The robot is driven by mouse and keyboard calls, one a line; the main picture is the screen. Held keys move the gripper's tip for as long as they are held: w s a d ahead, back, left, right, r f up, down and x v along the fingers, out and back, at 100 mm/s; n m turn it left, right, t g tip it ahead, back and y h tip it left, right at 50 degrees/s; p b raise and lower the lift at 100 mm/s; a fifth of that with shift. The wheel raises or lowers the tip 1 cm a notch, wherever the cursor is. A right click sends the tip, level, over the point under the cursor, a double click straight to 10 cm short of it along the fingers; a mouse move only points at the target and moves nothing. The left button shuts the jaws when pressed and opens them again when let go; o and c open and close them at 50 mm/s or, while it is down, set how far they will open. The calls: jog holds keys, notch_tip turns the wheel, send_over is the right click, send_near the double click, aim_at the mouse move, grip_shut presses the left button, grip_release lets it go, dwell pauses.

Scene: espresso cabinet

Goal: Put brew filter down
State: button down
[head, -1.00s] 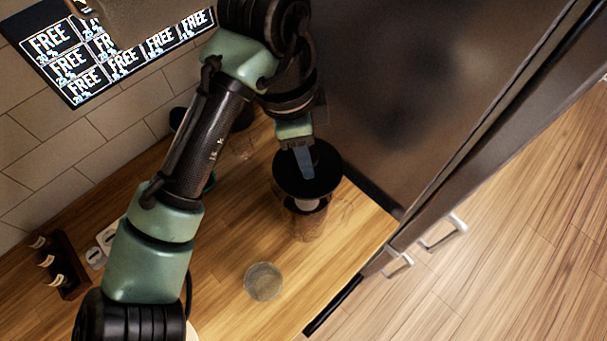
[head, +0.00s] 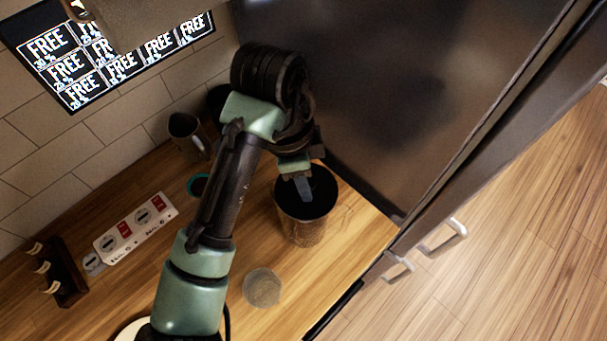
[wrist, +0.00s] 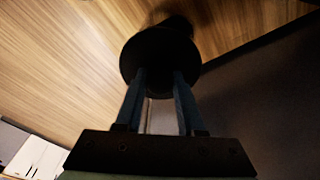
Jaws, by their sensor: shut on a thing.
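The brew filter (head: 322,184) is a black round piece in the head view. It sits at the mouth of a see-through brownish jug (head: 304,232) on the wooden counter. I cannot tell whether it rests fully on the rim, and its lower part is hidden. My gripper (head: 305,192) is above it with its fingers pointing down, shut on it. In the wrist view the dark round filter (wrist: 160,50) lies at the tips of my blue fingers (wrist: 160,75).
A clear round dish or lid (head: 262,288) lies on the counter in front. A power strip (head: 136,229), a small dark rack (head: 58,275) and a mug (head: 186,136) are to the left. A dark fridge-like panel (head: 400,90) stands close behind and right.

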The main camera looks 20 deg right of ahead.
jog(key=shift+f, duration=0.35)
jog(key=c, duration=0.5)
grip_release()
jog(key=shift+r+p, duration=0.3)
jog(key=shift+r, duration=0.3)
jog(key=r, duration=0.4)
jog(key=a+r, duration=0.1)
jog(key=r, duration=0.7)
jog(key=shift+w+a, duration=0.25)
jog(key=shift+a, duration=0.1)
